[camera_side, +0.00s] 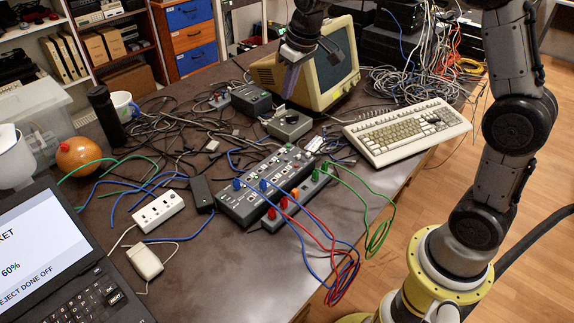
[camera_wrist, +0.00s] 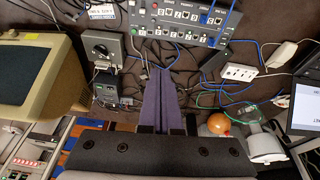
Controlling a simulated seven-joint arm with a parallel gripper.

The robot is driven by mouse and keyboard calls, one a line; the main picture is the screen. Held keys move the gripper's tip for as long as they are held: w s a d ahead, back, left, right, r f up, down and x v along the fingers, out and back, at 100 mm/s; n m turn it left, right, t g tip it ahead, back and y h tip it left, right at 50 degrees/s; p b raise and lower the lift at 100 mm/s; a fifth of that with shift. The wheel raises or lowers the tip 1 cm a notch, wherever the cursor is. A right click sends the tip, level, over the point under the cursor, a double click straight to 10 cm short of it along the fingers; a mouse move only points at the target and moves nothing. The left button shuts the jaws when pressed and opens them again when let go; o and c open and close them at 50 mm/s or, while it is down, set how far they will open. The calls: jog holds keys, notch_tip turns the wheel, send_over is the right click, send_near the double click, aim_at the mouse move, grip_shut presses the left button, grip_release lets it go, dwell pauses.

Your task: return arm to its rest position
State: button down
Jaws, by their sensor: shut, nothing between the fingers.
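My gripper (camera_side: 290,82) hangs above the far part of the table, just left of the cream CRT monitor (camera_side: 335,62) in the side view. In the wrist view my gripper (camera_wrist: 159,82) shows its two fingers pressed together, with nothing between them. It is apart from the table and everything on it. The upper part of my arm runs out of the top of the side view, so its full pose is hidden.
A cream keyboard (camera_side: 408,132), a grey device panel (camera_side: 268,180) with plugged cables, a grey knob box (camera_side: 289,125), a power strip (camera_side: 158,210) and a laptop (camera_side: 60,262) lie on the table. Tangled cables cover much of it. The front middle is mostly bare.

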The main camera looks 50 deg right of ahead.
jog(key=s+a+r+t, duration=0.1)
jog(key=s+a+r, duration=0.1)
jog(key=s+r, duration=0.5)
jog(key=s+a+r+t, duration=0.1)
jog(key=s+r+t, duration=0.15)
jog(key=s, duration=0.75)
jog(key=s+f+g, duration=0.1)
jog(key=s+f, duration=0.6)
jog(key=s, duration=0.6)
jog(key=shift+s+a+m, duration=0.15)
jog(key=shift+a+m, duration=0.15)
jog(key=shift+a, duration=0.15)
